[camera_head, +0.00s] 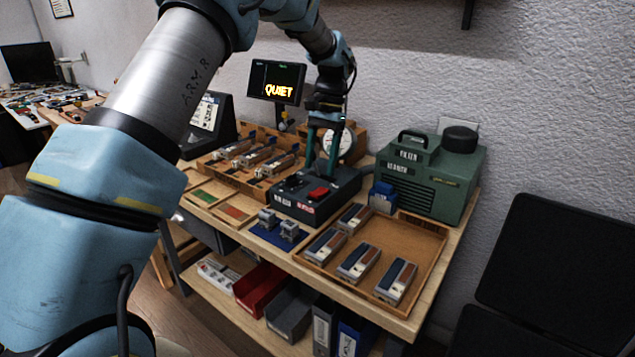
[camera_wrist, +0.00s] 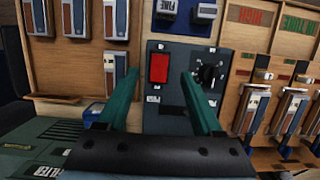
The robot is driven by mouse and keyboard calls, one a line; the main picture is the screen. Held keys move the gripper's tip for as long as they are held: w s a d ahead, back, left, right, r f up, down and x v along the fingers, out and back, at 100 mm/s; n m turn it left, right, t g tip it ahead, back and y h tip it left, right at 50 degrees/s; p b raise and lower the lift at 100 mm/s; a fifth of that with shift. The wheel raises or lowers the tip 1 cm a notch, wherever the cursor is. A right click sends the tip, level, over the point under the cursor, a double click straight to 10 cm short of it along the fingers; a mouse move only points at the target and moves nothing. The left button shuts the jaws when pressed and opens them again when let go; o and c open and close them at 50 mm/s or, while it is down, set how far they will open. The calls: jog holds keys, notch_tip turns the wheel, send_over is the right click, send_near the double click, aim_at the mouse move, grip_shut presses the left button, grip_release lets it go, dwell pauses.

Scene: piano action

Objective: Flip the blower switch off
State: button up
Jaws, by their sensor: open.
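A dark control box (camera_head: 345,186) stands on the bench with a red rocker switch (camera_head: 319,194) on top. The switch also shows in the wrist view (camera_wrist: 159,68). A black knob or toggle (camera_wrist: 207,74) sits beside it on the same panel. The box's labels are too small to read, and I cannot tell the rocker's position. My gripper (camera_head: 320,168) points down over the box, its green fingers apart and empty. In the wrist view its fingertips (camera_wrist: 161,74) lie either side of the red switch; contact is not clear.
A green machine (camera_head: 455,190) stands at the back right. A wooden tray (camera_head: 425,237) of several blocks lies right of the box, and a rack of similar parts (camera_head: 245,175) lies left. A monitor (camera_head: 276,81) reading "QUIET" and a round gauge (camera_head: 345,145) stand behind.

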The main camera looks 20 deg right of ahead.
jog(key=v, duration=0.5)
jog(key=shift+b, duration=0.35)
jog(key=a+f+n+t+h, duration=0.15)
jog(key=a+n, duration=0.45)
jog(key=a, duration=1.7)
jog(key=s+a+f+n, duration=0.2)
jog(key=s+a, duration=0.4)
jog(key=a, duration=0.2)
jog(key=s+a+f+n+t+h, duration=0.1)
jog(key=s+a+f+n, duration=0.1)
jog(key=s+a, duration=0.4)
jog(key=shift+s+a+f+n, duration=0.2)
jog(key=shift+a+n, duration=0.3)
jog(key=shift+a, duration=0.4)
jog(key=shift+w+t, duration=0.1)
jog(key=shift+t, duration=0.15)
